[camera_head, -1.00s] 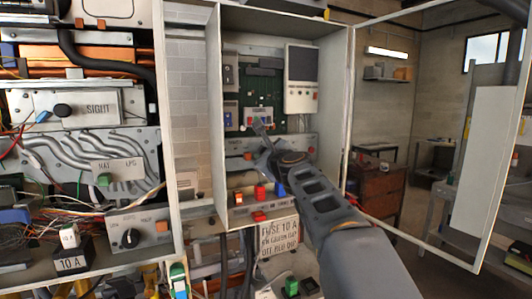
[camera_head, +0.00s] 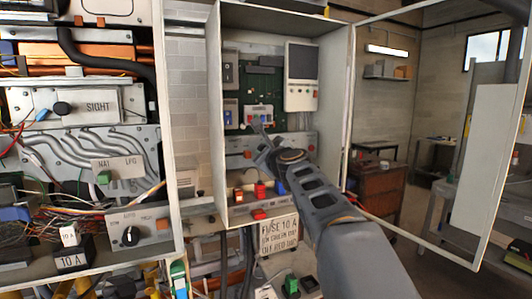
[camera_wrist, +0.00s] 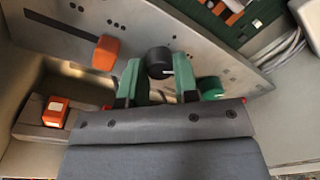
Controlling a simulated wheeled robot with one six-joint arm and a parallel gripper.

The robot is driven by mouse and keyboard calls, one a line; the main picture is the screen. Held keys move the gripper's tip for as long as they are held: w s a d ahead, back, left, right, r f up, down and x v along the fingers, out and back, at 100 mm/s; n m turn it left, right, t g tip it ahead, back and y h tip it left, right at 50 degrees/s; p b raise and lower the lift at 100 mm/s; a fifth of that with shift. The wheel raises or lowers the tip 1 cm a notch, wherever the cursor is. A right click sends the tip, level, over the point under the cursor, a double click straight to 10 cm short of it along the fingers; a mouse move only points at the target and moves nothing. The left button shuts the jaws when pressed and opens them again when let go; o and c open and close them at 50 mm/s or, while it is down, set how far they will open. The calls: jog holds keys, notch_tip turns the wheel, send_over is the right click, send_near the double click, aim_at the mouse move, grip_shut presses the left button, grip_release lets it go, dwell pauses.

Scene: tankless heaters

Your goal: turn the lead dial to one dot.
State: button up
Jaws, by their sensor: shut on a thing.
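In the wrist view a round black dial (camera_wrist: 159,58) with a short white pointer mark stands on a grey metal panel. The green fingers of my gripper (camera_wrist: 160,70) lie on its two sides and are shut on it. The fingers hide the panel below the dial. Small dark dots mark the panel, but I cannot tell which setting the pointer meets. In the head view my gripper (camera_head: 263,140) reaches into the open white cabinet, at the grey panel (camera_head: 301,146); the dial itself is hidden there by the gripper.
A green knob (camera_wrist: 210,88) sits close to the right finger. An orange-tipped lever (camera_wrist: 105,53) is to the left, and an orange block (camera_wrist: 56,112) lies lower left. The cabinet door (camera_head: 430,130) stands open at right. A fuse sign (camera_head: 279,238) hangs below.

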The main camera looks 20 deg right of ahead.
jog(key=shift+f, duration=0.1)
jog(key=n+b, duration=0.4)
jog(key=n, duration=0.2)
jog(key=n+b, duration=0.4)
jog(key=n, duration=0.1)
jog(key=shift+d+n+t+y+b, duration=0.1)
jog(key=shift+n+t+y+b, duration=0.2)
jog(key=shift+n+b, duration=0.1)
dwell(0.4)
jog(key=o, duration=0.6)
jog(key=shift+o, duration=0.2)
jog(key=s+b, duration=0.4)
jog(key=s, duration=1)
jog(key=shift+a+f, duration=0.25)
jog(key=shift+f, duration=0.05)
